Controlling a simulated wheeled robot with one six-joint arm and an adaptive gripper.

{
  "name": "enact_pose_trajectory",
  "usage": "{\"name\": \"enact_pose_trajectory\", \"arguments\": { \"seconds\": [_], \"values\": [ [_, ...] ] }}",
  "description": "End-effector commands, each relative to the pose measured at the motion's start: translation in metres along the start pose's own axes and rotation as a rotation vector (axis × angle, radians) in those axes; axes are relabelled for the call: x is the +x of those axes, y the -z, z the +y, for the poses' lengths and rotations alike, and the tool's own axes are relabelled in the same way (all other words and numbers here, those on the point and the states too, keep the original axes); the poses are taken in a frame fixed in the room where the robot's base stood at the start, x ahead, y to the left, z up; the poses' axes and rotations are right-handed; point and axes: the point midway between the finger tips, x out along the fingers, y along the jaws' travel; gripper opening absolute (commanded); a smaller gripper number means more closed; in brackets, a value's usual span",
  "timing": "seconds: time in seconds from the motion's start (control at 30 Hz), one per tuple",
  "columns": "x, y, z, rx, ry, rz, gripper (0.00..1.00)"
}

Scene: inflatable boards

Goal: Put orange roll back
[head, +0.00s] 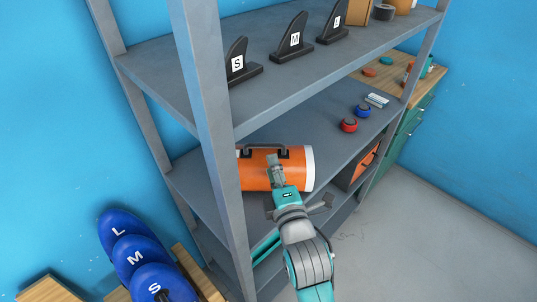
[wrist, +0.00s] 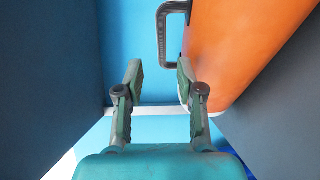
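The orange roll (head: 254,178) lies on its side on the middle shelf (head: 330,118) in the head view, behind the front left post. It has a white right end and a dark handle (head: 248,147) on top. My gripper (head: 275,163) is in front of the roll in that view and hides part of it. In the wrist view, my gripper (wrist: 159,72) is open with nothing between its fingers. The roll (wrist: 245,45) is to the right of the fingers there, its handle (wrist: 163,35) beyond the fingertips. I cannot tell whether the right finger touches the roll.
The rack's grey front post (head: 209,110) stands left of my arm. Black fins marked S, M and L (head: 293,40) stand on the upper shelf. Red (head: 349,125) and blue (head: 363,111) rolls sit farther right on the middle shelf. Blue discs (head: 135,258) stand at lower left.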

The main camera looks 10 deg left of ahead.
Motion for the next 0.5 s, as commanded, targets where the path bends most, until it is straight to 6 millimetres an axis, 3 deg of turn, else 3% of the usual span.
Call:
{"name": "enact_pose_trajectory", "arguments": {
  "seconds": [0.2,0.5],
  "values": [
    [-0.026,0.0,0.0,0.0,0.0,0.0,0.38],
    [-0.034,0.0,0.0,0.0,-0.001,0.0,0.38]
  ]
}}
